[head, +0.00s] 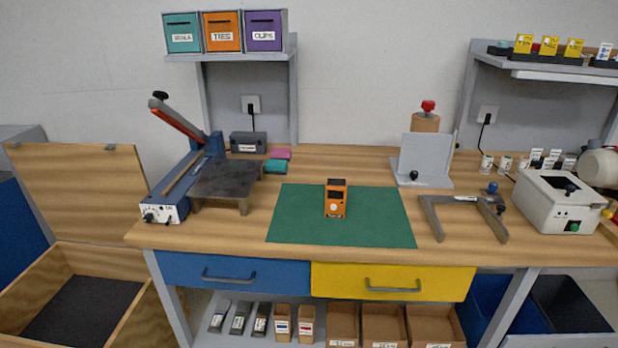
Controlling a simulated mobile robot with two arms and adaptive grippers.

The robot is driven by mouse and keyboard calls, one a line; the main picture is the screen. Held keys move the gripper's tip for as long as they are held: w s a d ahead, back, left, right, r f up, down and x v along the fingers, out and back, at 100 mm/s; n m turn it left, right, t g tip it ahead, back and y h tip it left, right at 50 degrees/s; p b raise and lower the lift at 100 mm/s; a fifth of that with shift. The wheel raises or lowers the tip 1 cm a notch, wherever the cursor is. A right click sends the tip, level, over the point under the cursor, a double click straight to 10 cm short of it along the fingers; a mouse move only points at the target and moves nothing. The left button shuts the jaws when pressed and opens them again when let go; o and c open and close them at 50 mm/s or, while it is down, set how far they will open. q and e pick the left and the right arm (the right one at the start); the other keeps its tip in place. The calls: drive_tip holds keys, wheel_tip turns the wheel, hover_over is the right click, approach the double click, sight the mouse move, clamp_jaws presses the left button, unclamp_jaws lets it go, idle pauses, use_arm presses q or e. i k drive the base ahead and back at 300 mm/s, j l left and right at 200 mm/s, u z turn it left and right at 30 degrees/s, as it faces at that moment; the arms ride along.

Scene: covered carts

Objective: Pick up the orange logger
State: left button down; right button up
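The mat lies flat on the wooden workbench (370,160). Nothing touches the logger, and nothing hides it from this view. Neither of my grippers shows in the head view.
A blue sealer (172,200) with a raised arm and a dark plate (226,180) stand left of the mat. A grey U-shaped frame (432,222) and a white machine (552,205) stand right. A grey stand (422,160) is behind. Bench around the mat's front edge is clear.

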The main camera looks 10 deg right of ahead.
sight(335, 188)
drive_tip(key=i+l+z, duration=0.25)
drive_tip(key=i, duration=0.25)
drive_tip(key=i+j+z, duration=0.1)
drive_tip(key=i+z, duration=0.2)
drive_tip(key=i, duration=0.2)
